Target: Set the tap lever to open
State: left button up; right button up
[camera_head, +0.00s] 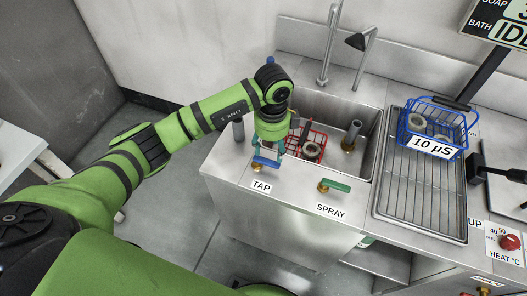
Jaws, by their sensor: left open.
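The tap lever (264,163) is a blue handle on a brass fitting at the sink's front ledge, above the label TAP (261,186). My left gripper (268,152) points down right at the lever, with its fingers over or beside it. It is open; whether a finger touches the lever I cannot tell, as the gripper hides part of it. A green spray lever (336,186) sits to the right, above the label SPRAY. A bent metal spout (329,50) rises at the back of the sink. My right gripper is not in view.
The steel sink (374,120) holds a red wire basket (318,137) and upright posts, close to my gripper. A blue basket (462,112) labelled 10 µS stands on the ribbed drainer (418,205) at right. A red knob (510,242) is at far right.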

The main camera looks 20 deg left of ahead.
aim_at(272, 164)
pick_arm(q)
jog(key=f, duration=0.2)
jog(key=f+p, duration=0.1)
jog(key=f, duration=0.4)
jog(key=shift+w+d+f+p, duration=0.1)
jog(key=shift+w+d+p, duration=0.05)
jog(key=shift+d+p, duration=0.15)
jog(key=shift+a, duration=0.1)
grip_shut()
